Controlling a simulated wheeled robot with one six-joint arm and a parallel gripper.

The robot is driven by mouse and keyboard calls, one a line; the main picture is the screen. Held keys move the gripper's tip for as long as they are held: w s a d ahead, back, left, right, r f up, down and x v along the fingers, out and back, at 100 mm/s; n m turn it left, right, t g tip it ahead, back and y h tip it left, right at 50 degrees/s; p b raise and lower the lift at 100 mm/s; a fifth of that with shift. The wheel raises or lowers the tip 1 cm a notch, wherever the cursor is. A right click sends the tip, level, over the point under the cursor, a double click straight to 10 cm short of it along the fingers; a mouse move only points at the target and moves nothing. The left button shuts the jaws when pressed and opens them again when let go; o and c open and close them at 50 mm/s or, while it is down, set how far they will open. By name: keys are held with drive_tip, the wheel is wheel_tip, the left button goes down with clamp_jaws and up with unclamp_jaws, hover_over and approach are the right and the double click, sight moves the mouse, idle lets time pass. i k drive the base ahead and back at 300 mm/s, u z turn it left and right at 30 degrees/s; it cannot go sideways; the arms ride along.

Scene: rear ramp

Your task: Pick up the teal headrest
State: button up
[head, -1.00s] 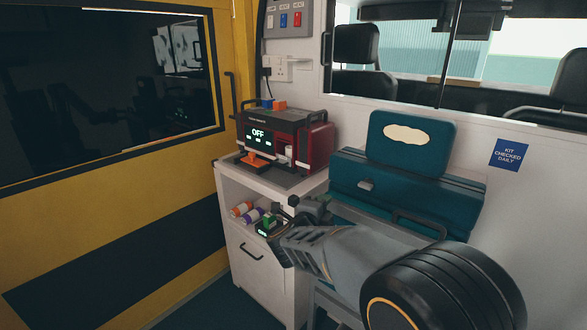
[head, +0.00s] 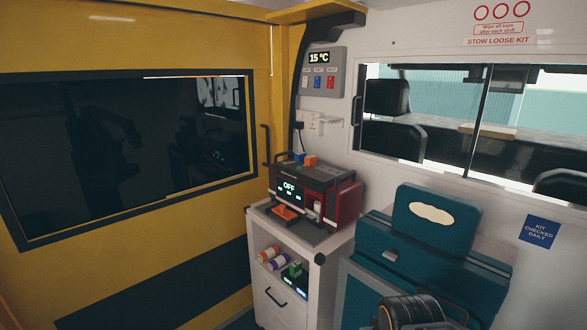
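The teal headrest (head: 436,218) is a rounded block with a cream oval patch on its front. It stands upright at the top of a teal folded seat (head: 440,266), against the white wall. Nothing covers its front. A dark rounded part of my own arm shows low in the picture, below the headrest and in front of the seat. My gripper is out of the picture, so its opening cannot be seen.
A white cabinet (head: 262,224) stands left of the seat, bearing a red and black device (head: 291,197) reading OFF. Its open shelf holds rolls (head: 275,256) and a small green item. A window (head: 470,115) lies above the headrest. A yellow door (head: 130,55) fills the left.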

sight(449, 224)
drive_tip(key=u, duration=1.75)
drive_tip(key=k, duration=1.3)
drive_tip(key=z, duration=2)
drive_tip(key=i, duration=0.2)
drive_tip(key=u, duration=0.15)
drive_tip(key=k, duration=0.5)
drive_tip(key=u, duration=0.05)
